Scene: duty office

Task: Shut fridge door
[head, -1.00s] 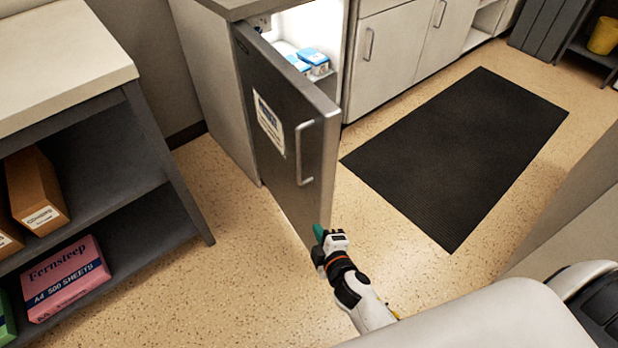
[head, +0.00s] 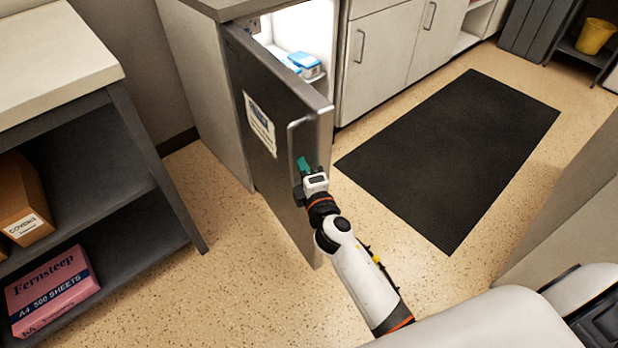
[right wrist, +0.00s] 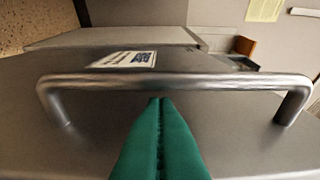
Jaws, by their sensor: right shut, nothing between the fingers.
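The fridge door (head: 270,110) stands open, swung out from the lit fridge interior (head: 306,30). It is dark grey with a paper label and a metal bar handle (head: 291,138). My right gripper (head: 303,163) is at the door's outer face, by the lower part of the handle. In the right wrist view its green fingertips (right wrist: 158,105) are together and empty, just short of the handle bar (right wrist: 175,83), which crosses in front of them. I cannot tell whether they touch it. My left gripper is not in view.
Light blue boxes (head: 304,64) sit inside the fridge. A black mat (head: 450,155) lies on the floor to the right. A shelf unit (head: 125,130) with a pink paper pack (head: 52,292) stands at left. Floor between shelf and door is clear.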

